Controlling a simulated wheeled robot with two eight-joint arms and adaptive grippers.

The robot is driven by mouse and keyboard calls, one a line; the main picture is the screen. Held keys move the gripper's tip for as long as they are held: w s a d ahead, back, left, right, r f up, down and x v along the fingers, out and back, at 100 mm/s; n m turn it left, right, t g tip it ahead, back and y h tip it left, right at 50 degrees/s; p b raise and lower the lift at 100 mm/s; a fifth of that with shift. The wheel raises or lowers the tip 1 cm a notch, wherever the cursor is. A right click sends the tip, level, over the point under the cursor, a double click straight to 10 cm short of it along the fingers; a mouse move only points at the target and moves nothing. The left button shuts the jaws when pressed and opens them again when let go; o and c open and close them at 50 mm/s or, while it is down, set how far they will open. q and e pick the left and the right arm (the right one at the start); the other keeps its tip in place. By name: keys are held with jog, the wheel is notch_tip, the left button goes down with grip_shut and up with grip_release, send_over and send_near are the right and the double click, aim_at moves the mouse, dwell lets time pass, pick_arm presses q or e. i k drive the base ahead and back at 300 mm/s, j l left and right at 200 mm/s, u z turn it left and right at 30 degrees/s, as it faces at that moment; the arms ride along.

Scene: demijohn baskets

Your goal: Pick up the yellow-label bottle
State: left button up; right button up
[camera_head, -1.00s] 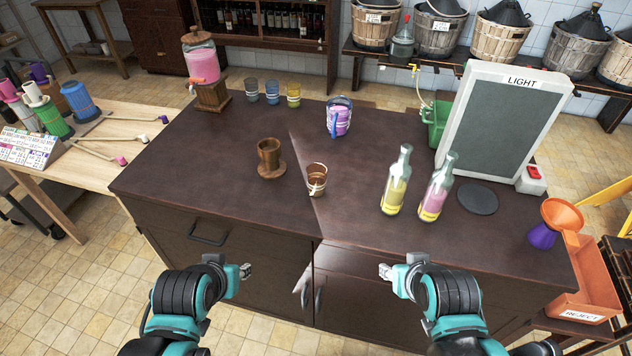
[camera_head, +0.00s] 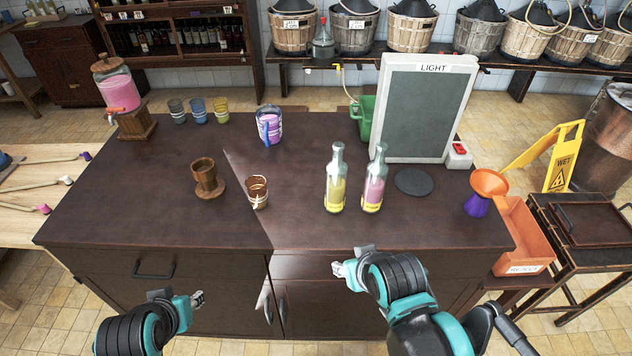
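Two clear glass bottles stand upright side by side on the dark table (camera_head: 130,218). The left bottle (camera_head: 336,185) holds yellow liquid. The right bottle (camera_head: 374,185) holds pink liquid. Both show a yellow band low down; I cannot read either. My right gripper (camera_head: 338,268) is near the table's front edge, below the bottles in the picture and apart from them. My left gripper (camera_head: 199,300) is in front of the cabinet, lower and farther left. Neither appears to hold anything. Their fingers are too small to tell whether open or shut.
Behind the bottles stand a LIGHT panel (camera_head: 428,110) and a green container (camera_head: 364,118). A copper-coloured cup (camera_head: 257,192) and wooden cup (camera_head: 205,175) stand left.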

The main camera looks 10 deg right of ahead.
aim_at(377, 171)
jog(key=i+j+z, duration=0.15)
jog(key=j+z, duration=0.15)
jog(key=j, duration=0.35)
jog(key=j+z, duration=0.35)
jog(key=j, duration=0.3)
jog(key=i, duration=0.05)
